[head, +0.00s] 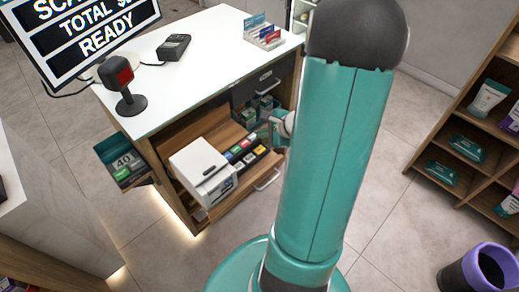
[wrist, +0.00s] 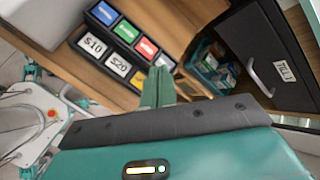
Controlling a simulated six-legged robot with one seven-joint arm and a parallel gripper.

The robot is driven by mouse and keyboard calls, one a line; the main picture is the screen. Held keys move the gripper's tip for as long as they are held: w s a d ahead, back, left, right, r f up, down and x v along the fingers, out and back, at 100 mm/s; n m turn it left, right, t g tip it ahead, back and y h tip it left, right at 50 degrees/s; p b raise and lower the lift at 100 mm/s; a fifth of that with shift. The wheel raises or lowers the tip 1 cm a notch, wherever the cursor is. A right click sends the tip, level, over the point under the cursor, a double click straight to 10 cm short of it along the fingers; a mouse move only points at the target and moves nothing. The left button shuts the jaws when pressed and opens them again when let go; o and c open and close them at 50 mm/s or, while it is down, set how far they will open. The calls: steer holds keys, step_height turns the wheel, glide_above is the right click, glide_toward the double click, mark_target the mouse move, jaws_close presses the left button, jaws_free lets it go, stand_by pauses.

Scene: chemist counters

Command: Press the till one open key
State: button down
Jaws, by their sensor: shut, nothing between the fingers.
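A block of black-framed keys (wrist: 118,48) fills the upper middle of the wrist view. Two keys read $10 and $20; others have red, green, blue and yellow faces. I cannot read which one is the open key. The block also shows on the wooden shelf in the head view (head: 244,153). My gripper (wrist: 158,86) is shut and empty, its teal fingertips at the right end of the block. I cannot tell whether they touch a key. In the head view my arm hides most of the gripper. A dark drawer front (wrist: 268,52) labelled TILL 1 is to the right.
A white printer-like box (head: 203,170) stands beside the keys. The white counter top (head: 200,60) above carries a scanner (head: 122,84), a card terminal (head: 174,47) and a screen (head: 80,35). Small packets (wrist: 207,62) lie in a recess near the drawer. Shelves (head: 460,150) stand right.

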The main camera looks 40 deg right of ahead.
steer(key=shift+f, duration=2.45)
steer(key=shift+f, duration=0.4)
steer(key=shift+f, duration=0.4)
stand_by(0.6)
steer(key=shift+r, duration=3.3)
steer(key=shift+a, duration=0.1)
